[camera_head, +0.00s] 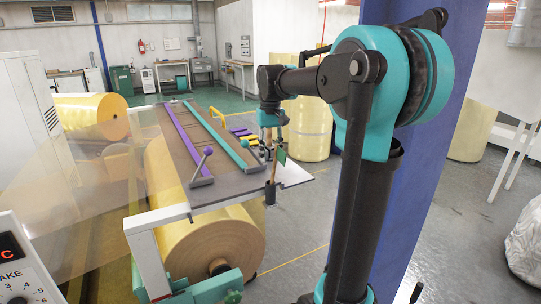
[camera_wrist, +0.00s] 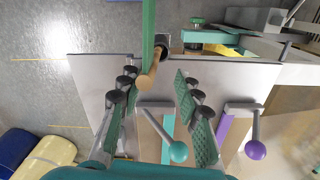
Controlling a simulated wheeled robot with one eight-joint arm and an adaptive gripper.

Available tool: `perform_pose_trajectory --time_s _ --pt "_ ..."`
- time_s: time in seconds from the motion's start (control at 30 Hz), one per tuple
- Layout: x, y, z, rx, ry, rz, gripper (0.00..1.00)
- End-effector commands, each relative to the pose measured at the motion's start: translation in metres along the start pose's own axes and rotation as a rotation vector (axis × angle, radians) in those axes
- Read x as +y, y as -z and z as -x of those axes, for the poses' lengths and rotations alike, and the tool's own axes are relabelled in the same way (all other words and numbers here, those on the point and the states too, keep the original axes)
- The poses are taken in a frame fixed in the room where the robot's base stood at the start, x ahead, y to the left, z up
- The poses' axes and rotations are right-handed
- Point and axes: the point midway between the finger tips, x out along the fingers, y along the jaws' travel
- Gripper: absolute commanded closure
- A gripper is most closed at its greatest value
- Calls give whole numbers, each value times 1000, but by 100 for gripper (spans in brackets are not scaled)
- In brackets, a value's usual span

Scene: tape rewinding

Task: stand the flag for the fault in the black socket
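A green flag (camera_head: 281,157) on a wooden stick (camera_head: 271,172) stands at the table's near right corner. The stick's lower end appears to be inside the black socket (camera_head: 270,196). In the wrist view the green flag (camera_wrist: 148,25), its stick (camera_wrist: 151,69) and the socket (camera_wrist: 163,41) line up, with the stick's free end towards the camera. My gripper (camera_wrist: 156,76) is open, its two padded fingers spread wide on either side of the stick's end with gaps to both. In the head view my gripper (camera_head: 274,138) is just above the flag.
A panel (camera_head: 22,262) at lower left shows a red "C". The table (camera_head: 150,140) carries a purple bar (camera_head: 188,143) and a teal bar (camera_head: 217,137) with knobbed levers. Purple and yellow pieces (camera_head: 243,133) lie beyond my gripper. A yellow film roll (camera_head: 210,240) is below. Blue column behind my arm.

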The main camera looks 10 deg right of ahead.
Motion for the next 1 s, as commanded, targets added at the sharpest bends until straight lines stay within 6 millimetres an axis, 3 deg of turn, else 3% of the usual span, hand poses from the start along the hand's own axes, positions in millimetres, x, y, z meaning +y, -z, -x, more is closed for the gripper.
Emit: perform_pose_trajectory --time_s 0.5,0.7,1.0 --pt "0 1 94 0 0 0 66" --pt "0 1 110 0 0 0 66" --pt "0 1 112 0 0 0 66"
